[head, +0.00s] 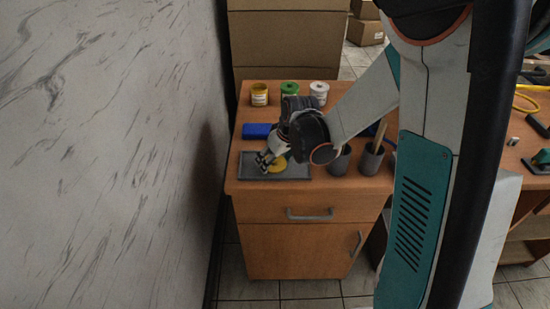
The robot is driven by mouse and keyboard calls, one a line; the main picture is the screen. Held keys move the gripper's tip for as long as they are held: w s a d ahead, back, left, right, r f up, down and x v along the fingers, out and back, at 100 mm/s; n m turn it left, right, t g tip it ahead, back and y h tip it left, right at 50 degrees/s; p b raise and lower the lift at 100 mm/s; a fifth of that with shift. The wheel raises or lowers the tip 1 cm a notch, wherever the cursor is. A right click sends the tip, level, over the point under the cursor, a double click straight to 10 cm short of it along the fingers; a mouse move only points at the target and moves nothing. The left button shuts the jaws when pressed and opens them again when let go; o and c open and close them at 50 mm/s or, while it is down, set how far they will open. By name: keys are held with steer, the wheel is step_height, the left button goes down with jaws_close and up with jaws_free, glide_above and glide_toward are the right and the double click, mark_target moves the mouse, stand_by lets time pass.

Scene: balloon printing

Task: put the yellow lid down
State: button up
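The yellow lid (279,167) appears as a small yellow disc over the grey tray (300,174) at the cabinet top's front. My gripper partly covers it. It looks flat on the tray, but I cannot be sure that it touches. My gripper (264,162) points down and left over the tray's left part. Its two fingertips look apart, with no lid seen between them, and the lid shows just to their right. A jar with a yellow label (260,95) stands at the back left, its top yellow-brown.
A green jar (289,89) and a white jar (319,91) stand at the back. A blue box (256,131) lies behind the tray. Two dark cups (371,160) stand right of it, one holding a stick. A marbled wall (110,150) rises on the left.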

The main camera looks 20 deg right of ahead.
steer(key=shift+o, duration=1.1)
steer(key=shift+r, duration=0.2)
steer(key=p+v, duration=0.5)
steer(key=v, duration=0.7)
steer(key=s+r+m+t, duration=0.1)
steer(key=s+r+m, duration=0.1)
steer(key=s+r, duration=0.3)
steer(key=s+a+r+m+t+h, duration=0.1)
steer(key=s+r, duration=0.4)
steer(key=s, duration=0.8)
steer(key=shift+s+a+r+m+t, duration=0.25)
steer(key=shift+m+t, duration=0.25)
